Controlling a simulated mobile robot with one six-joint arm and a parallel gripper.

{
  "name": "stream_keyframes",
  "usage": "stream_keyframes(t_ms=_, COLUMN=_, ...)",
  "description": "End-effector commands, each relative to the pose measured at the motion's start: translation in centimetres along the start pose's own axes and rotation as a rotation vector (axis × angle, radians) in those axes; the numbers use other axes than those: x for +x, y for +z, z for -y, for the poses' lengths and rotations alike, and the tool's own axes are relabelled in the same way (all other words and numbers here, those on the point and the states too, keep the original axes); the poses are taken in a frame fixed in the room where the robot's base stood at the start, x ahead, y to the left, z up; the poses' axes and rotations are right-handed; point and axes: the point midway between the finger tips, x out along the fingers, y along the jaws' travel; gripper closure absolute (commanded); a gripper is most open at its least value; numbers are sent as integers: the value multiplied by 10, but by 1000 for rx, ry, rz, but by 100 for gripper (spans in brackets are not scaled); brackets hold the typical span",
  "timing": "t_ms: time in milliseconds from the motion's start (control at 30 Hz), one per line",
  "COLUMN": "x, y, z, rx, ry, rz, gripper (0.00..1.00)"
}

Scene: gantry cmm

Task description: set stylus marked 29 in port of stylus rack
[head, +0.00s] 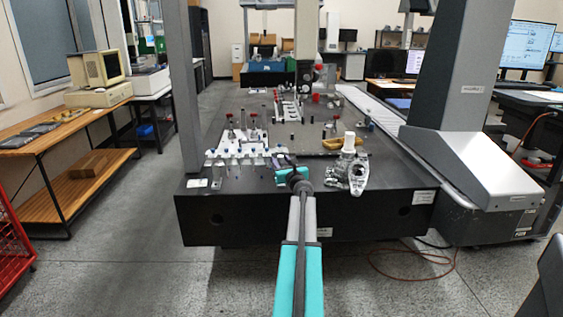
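My arm reaches forward from the bottom of the head view, and my gripper (284,160) is small and dark at its far end, over the front part of the black granite table. Whether its fingers are open or hold something is too small to tell. A white rack (232,157) with several slim styli stands on the table's front left, just left of my gripper. It looks like the stylus rack. No number is readable, so I cannot pick out the stylus marked 29 or tell which port is free.
The black granite table (215,211) has a front edge below my gripper. A grey metal part (357,177) and a white cylinder (349,143) stand to the right. Grey gantry columns (181,80) rise on both sides.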

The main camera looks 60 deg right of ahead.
Motion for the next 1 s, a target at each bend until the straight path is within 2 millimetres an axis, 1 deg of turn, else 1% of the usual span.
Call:
stream_keyframes(t_ms=33, x=-1, y=-10, z=7, rx=-1, ry=-14, rz=-11, gripper=55)
stream_keyframes(t_ms=167, x=-3, y=-10, z=7, rx=-1, ry=-14, rz=-11, gripper=55)
stream_keyframes(t_ms=367, x=-13, y=-10, z=6, rx=-2, ry=-15, rz=-11, gripper=55)
stream_keyframes(t_ms=767, x=-52, y=-8, z=2, rx=-1, ry=-10, rz=-9, gripper=55)
stream_keyframes(t_ms=1000, x=-75, y=-3, z=0, rx=-1, ry=-6, rz=-3, gripper=55)
